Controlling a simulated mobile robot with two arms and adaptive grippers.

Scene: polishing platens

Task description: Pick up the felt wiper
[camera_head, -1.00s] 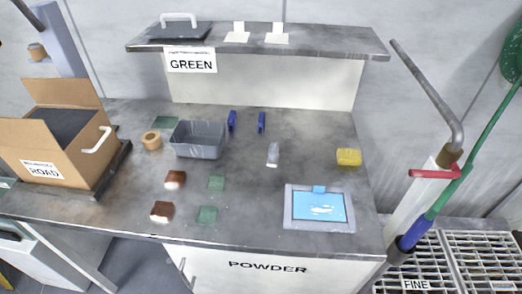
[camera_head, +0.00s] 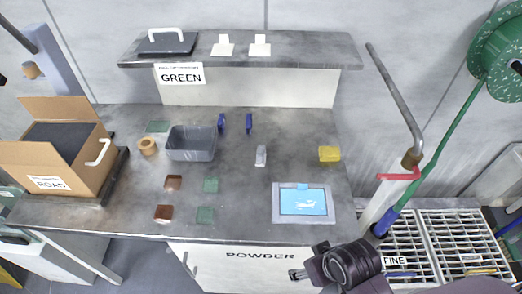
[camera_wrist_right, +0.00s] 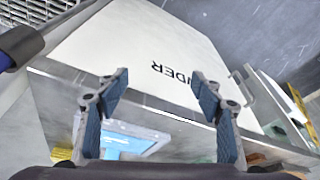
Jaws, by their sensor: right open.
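I cannot tell for sure which thing is the felt wiper. A flat dark pad with a white handle (camera_head: 168,46) lies on the raised shelf at the back left. A small grey-white piece (camera_head: 261,156) stands mid-bench, and a yellow block (camera_head: 329,154) lies at the right. My right gripper (camera_head: 297,275) is in front of the bench's front edge, low in the head view, away from all of these. In the right wrist view its two fingers (camera_wrist_right: 160,88) are spread with nothing between them. My left gripper is not in view.
A framed blue screen (camera_head: 304,202) lies at the front right of the bench. A grey bin (camera_head: 192,154), a tan ring (camera_head: 148,146), blue clips (camera_head: 221,123) and brown and green squares (camera_head: 208,215) are around the middle. An open cardboard box (camera_head: 93,165) stands left. A bent pipe (camera_head: 398,95) rises at right.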

